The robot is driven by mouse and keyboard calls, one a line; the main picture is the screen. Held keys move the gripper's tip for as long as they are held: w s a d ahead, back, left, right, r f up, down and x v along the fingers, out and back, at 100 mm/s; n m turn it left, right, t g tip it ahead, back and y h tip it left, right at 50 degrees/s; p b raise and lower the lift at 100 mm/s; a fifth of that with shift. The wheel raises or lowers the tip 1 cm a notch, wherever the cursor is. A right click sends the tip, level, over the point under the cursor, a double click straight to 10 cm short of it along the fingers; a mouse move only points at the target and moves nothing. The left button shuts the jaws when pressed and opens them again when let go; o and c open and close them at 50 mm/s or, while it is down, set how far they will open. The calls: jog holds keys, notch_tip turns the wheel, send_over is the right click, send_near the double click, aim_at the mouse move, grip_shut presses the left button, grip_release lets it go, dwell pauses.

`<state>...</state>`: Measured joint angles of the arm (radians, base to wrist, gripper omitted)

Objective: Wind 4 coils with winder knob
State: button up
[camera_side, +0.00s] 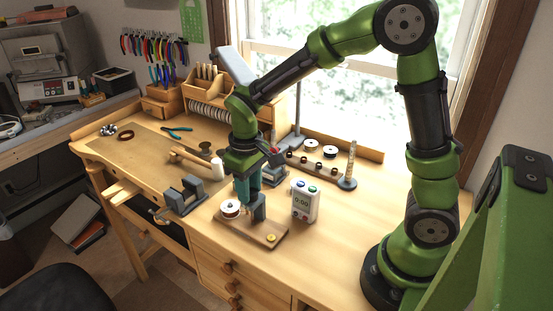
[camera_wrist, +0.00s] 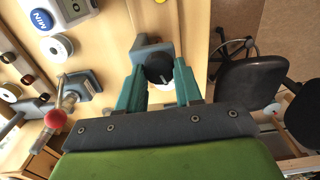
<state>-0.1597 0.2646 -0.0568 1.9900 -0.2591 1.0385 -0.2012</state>
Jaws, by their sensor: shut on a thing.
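The winder stands near the bench's front edge in the side view, on a wooden base (camera_side: 272,228) with a white spool (camera_side: 230,208) at its left and a grey upright block (camera_side: 259,209). My gripper (camera_side: 249,198) reaches down to it from above, its teal fingers beside the block. In the wrist view my gripper (camera_wrist: 162,84) is shut on a black winder knob (camera_wrist: 158,68), one finger on either side. The knob sits in front of a grey block (camera_wrist: 146,46). A white round part, partly hidden by the knob and fingers, shows behind it. I cannot tell any wound coils.
A white timer (camera_side: 304,201) reading 0:00 stands just right of the winder. Spools on a rack (camera_side: 320,150) and a ringed post (camera_side: 349,167) stand behind.

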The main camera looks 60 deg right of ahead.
jog(key=m, duration=0.5)
jog(key=shift+m, duration=0.3)
jog(key=m, duration=0.5)
jog(key=shift+d+r, duration=0.1)
jog(key=shift+d, duration=0.05)
jog(key=m, duration=0.6)
jog(key=shift+s, duration=0.1)
jog(key=m, duration=1)
jog(key=shift+s+m, duration=0.15)
jog(key=shift+m, duration=0.25)
jog(key=m, duration=1)
jog(key=shift+a+m, duration=0.25)
jog(key=shift+m, duration=2.35)
